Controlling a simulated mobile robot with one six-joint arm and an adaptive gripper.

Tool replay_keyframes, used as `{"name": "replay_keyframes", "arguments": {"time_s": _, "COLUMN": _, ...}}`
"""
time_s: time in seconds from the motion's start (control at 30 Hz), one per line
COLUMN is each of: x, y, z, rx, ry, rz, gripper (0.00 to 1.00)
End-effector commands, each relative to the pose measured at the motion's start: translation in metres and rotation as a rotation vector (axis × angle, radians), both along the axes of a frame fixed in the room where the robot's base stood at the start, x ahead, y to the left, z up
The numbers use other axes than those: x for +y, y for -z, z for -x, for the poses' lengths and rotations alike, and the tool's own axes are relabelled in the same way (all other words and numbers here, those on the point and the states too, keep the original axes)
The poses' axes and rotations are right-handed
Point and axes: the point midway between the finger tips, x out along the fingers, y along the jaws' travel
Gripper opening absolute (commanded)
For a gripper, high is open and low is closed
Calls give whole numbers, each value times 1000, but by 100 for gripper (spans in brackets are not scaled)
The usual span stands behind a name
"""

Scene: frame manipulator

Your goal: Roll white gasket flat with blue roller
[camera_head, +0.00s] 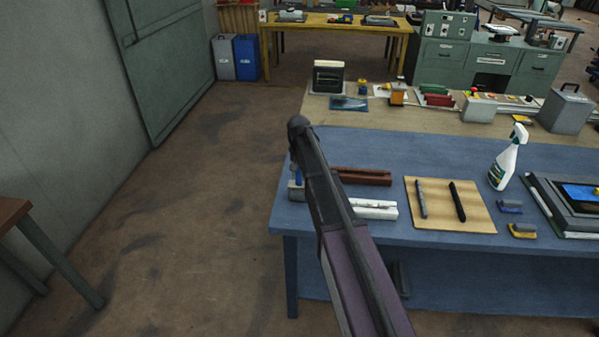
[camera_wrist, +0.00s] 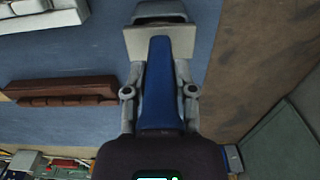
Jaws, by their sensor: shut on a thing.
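My gripper (camera_wrist: 160,92) is shut on the blue handle of the roller (camera_wrist: 160,75), with one grey finger on each side of it. The roller's pale, wide head shows at the top of the wrist view. In the head view my arm hides most of the gripper; a bit of blue, apparently the roller handle (camera_head: 296,174), shows at the table's left end. A dark frame (camera_head: 541,190) lies at the table's right with a thin whitish strip along its left edge. I cannot tell whether this strip is the white gasket.
The blue table (camera_head: 440,165) also bears a brown holder (camera_head: 365,176), a white holder (camera_head: 376,210), a wooden board (camera_head: 438,205) with two dark tools, a spray bottle (camera_head: 506,160) and two small blocks (camera_head: 521,231). A cluttered wooden bench (camera_head: 400,118) adjoins behind.

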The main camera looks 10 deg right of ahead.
Motion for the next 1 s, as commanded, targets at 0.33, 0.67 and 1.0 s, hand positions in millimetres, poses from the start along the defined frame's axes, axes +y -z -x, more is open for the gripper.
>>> {"name": "replay_keyframes", "arguments": {"time_s": 0.33, "x": -1, "y": -8, "z": 1, "rx": 2, "ry": 0, "rz": 2, "gripper": 0}}
{"name": "replay_keyframes", "arguments": {"time_s": 0.67, "x": 0, "y": -11, "z": 0, "rx": 0, "ry": 0, "rz": 1, "gripper": 0}}
{"name": "replay_keyframes", "arguments": {"time_s": 1.0, "x": 0, "y": -11, "z": 0, "rx": -1, "ry": 0, "rz": 0, "gripper": 0}}
